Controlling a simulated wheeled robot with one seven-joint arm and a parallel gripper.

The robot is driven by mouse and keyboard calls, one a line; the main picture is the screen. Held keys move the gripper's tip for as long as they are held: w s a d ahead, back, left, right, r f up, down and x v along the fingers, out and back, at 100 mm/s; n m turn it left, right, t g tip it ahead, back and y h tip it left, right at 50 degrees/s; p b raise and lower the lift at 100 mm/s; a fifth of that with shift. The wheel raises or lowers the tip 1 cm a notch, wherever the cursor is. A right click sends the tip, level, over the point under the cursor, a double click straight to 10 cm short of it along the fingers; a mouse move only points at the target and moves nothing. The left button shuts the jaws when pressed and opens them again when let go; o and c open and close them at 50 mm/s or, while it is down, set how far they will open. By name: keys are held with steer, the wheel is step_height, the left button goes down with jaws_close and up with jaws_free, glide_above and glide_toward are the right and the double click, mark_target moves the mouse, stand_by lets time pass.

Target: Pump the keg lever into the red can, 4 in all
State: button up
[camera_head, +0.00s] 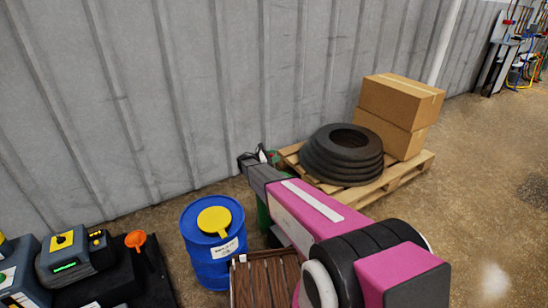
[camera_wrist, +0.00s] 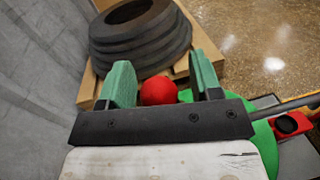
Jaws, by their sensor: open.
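My gripper (camera_wrist: 162,74) is open, with its two green fingers apart in the wrist view. A round red knob (camera_wrist: 158,91) shows between the fingers; I cannot tell whether either finger touches it. It may be the end of the keg lever. A green rounded surface (camera_wrist: 262,142), likely the keg, lies below and right of the gripper. At the right is a small red object with a black opening (camera_wrist: 293,123), possibly the red can. In the head view my arm hides most of the green keg (camera_head: 263,215), and my gripper (camera_head: 257,156) is small and partly hidden.
A blue drum (camera_head: 206,262) with a yellow lid stands left of my arm, with a wooden crate (camera_head: 262,283) near it. A pallet (camera_head: 392,181) bears stacked tyres (camera_head: 342,160) and cardboard boxes (camera_head: 400,105). A grey corrugated wall (camera_head: 200,90) runs behind.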

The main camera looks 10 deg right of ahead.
jaws_close()
steer(key=shift+s+r, duration=0.1)
steer(key=m, duration=0.1)
steer(key=s+m, duration=0.1)
steer(key=shift+s+d+r+m+y, duration=0.3)
steer(key=shift+d+r+m, duration=0.05)
steer(key=shift+d+m, duration=0.05)
steer(key=s+m, duration=0.1)
steer(key=s+d+m, duration=0.1)
steer(key=m, duration=0.1)
steer(key=shift+s+r+y, duration=0.1)
steer(key=shift+s+y, duration=0.1)
steer(key=shift+y, duration=0.1)
steer(key=s+m, duration=0.1)
steer(key=m, duration=0.1)
steer(key=s+d+f+m, duration=0.1)
steer(key=m, duration=0.1)
steer(key=shift+s+t+y, duration=0.3)
steer(key=shift+t+y, duration=0.1)
steer(key=shift+s+d+f, duration=0.2)
steer(key=shift+s, duration=0.15)
steer(key=shift+s+f, duration=0.1)
